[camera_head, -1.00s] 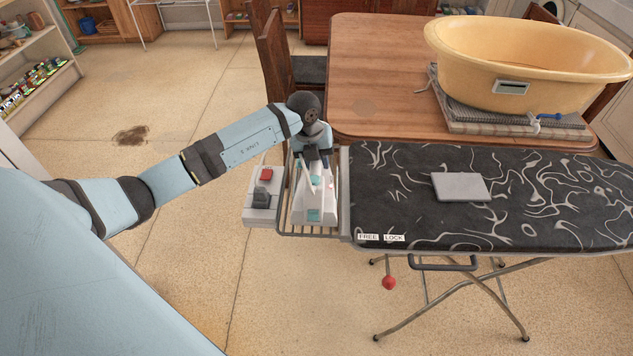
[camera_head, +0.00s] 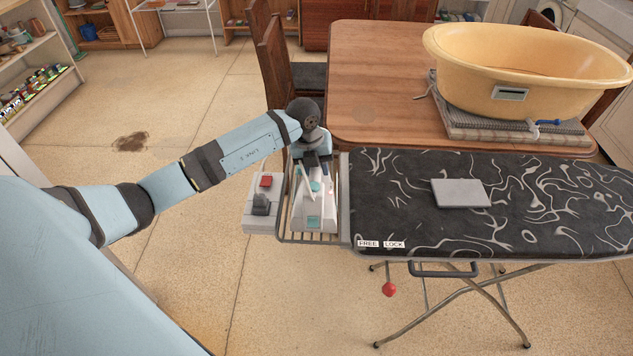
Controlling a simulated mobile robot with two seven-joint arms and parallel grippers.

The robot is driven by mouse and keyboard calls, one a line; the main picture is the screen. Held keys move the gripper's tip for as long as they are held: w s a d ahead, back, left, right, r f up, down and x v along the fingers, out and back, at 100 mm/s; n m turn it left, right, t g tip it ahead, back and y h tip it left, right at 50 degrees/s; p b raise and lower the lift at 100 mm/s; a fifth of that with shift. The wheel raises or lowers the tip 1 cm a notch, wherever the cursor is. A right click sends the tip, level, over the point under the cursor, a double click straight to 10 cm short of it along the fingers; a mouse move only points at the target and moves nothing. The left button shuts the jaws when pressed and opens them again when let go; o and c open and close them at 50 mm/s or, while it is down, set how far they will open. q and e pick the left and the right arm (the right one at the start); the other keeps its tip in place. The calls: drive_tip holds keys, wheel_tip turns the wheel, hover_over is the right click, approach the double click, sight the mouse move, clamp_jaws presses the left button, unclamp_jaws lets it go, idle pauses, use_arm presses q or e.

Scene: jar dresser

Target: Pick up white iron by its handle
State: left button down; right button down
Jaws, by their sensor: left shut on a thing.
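The white iron (camera_head: 316,212) with teal parts stands on the wire rack (camera_head: 312,238) at the left end of the ironing board (camera_head: 400,232). My left gripper (camera_head: 313,172) is over the back of the iron and shut on it, at its handle. The wrist hides much of the handle and the fingertips. I cannot tell any gap between the iron and the rack. My right gripper is not in view.
A grey box with a red switch (camera_head: 264,182) sits just left of the iron. A grey flat block (camera_head: 461,193) lies on the board. A wooden table (camera_head: 375,70) with a yellow tub (camera_head: 530,65) stands behind. Chairs (camera_head: 275,60) are close to my left wrist.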

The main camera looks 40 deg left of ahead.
use_arm(q)
drive_tip(key=shift+r, duration=0.25)
wheel_tip(320, 180, up, 20)
drive_tip(key=b, duration=0.1)
drive_tip(key=shift+f, duration=0.15)
idle(0.3)
drive_tip(key=c, duration=1.6)
unclamp_jaws()
drive_tip(key=shift+c, duration=0.6)
drive_tip(key=shift+d, duration=0.15)
